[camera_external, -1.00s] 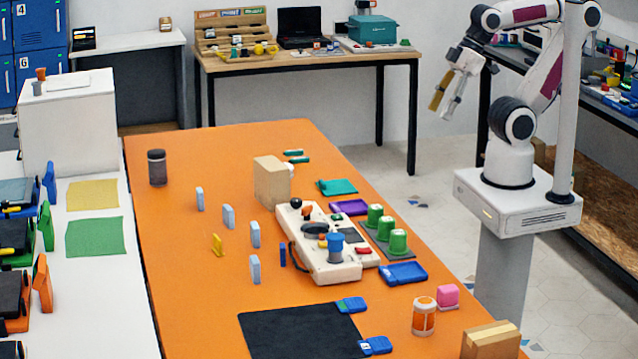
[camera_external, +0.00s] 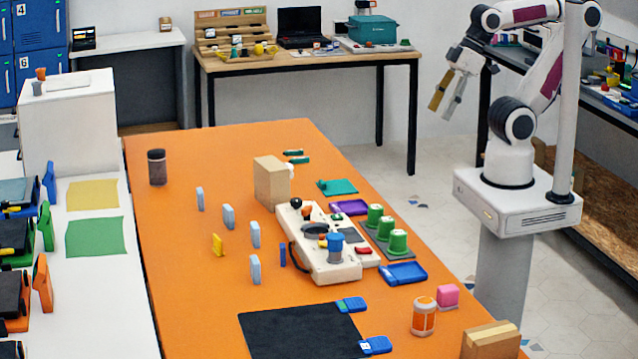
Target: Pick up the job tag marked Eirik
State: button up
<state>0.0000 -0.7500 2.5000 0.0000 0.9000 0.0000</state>
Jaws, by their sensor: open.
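Several small upright tags stand on the orange table (camera_external: 190,290). The light blue ones are a far one (camera_external: 200,199), a second (camera_external: 228,216), a third (camera_external: 255,234) and a near one (camera_external: 255,269). A yellow tag (camera_external: 217,244) and a dark blue one (camera_external: 282,254) stand near them. No writing on them is legible, so I cannot tell which is marked Eirik. My gripper (camera_external: 441,105) is open and empty, raised beyond the table's right edge and far from the tags.
A cream control panel (camera_external: 330,262) with knobs and a cardboard box (camera_external: 271,183) stand right of the tags. Green spools (camera_external: 398,241), blue trays (camera_external: 403,273) and a dark mat (camera_external: 295,335) are also there. The table's left part is mostly clear, apart from a dark jar (camera_external: 157,167).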

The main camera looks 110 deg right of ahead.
dwell(0.4)
jog(key=shift+c, duration=1.3)
jog(key=shift+w+r, duration=0.1)
